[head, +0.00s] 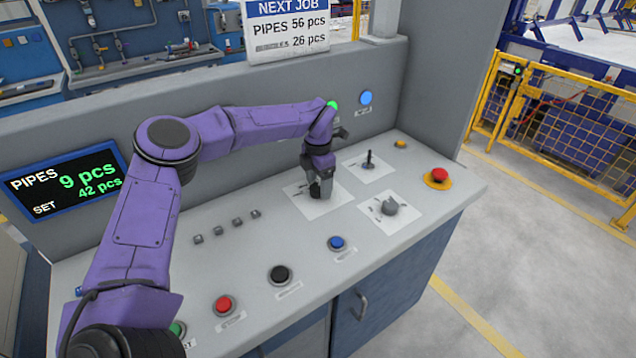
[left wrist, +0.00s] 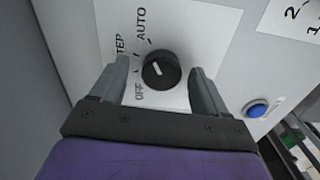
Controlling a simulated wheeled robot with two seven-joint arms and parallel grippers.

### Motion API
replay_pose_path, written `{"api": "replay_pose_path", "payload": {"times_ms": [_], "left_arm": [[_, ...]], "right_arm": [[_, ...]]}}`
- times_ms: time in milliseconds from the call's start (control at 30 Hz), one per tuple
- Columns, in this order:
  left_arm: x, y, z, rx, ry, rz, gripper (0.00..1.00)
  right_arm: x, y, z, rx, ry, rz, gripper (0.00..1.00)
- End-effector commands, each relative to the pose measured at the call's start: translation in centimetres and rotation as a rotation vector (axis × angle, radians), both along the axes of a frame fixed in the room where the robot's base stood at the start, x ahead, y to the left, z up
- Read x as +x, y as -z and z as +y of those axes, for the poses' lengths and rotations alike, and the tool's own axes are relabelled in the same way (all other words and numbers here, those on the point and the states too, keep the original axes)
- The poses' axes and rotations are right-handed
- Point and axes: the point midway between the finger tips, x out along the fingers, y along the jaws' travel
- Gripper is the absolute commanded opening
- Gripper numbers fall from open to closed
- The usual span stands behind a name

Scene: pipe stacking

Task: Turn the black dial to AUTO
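The black dial (left wrist: 160,70) sits on a white plate lettered AUTO, STEP and OFF in the left wrist view. The short white mark on its face lies slanted; I cannot tell for sure which word it points to. My left gripper (left wrist: 160,78) is open, with one finger on each side of the dial and gaps between fingers and dial. In the head view my left gripper (head: 317,187) points down at the dial's white plate (head: 300,203) and mostly hides the dial. My right gripper is not in view.
To the right on the panel are a grey selector (head: 389,207), a small black lever (head: 369,160) and a red emergency button (head: 439,175). Blue (head: 336,243), black (head: 280,274) and red (head: 224,305) buttons line the front. A grey wall stands behind.

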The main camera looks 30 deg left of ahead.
Motion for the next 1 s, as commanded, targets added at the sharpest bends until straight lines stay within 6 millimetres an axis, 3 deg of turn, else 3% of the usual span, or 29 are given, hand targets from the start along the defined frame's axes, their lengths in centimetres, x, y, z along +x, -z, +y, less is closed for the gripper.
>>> {"api": "replay_pose_path", "payload": {"times_ms": [333, 700, 833, 1000], "left_arm": [[-0.1, -0.3, -0.1, 0.0, 0.001, 0.007, 0.74], [-0.1, -8.4, 0.0, 0.001, -0.001, 0.004, 0.74], [-0.1, -9.9, 0.0, 0.001, 0.0, 0.005, 0.74], [-0.2, -10.3, 0.0, 0.0, -0.001, 0.007, 0.74]], "right_arm": [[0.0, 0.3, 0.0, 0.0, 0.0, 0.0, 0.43], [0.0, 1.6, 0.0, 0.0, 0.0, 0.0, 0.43], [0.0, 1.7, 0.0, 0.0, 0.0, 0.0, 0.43], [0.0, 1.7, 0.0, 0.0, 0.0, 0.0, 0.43]]}}
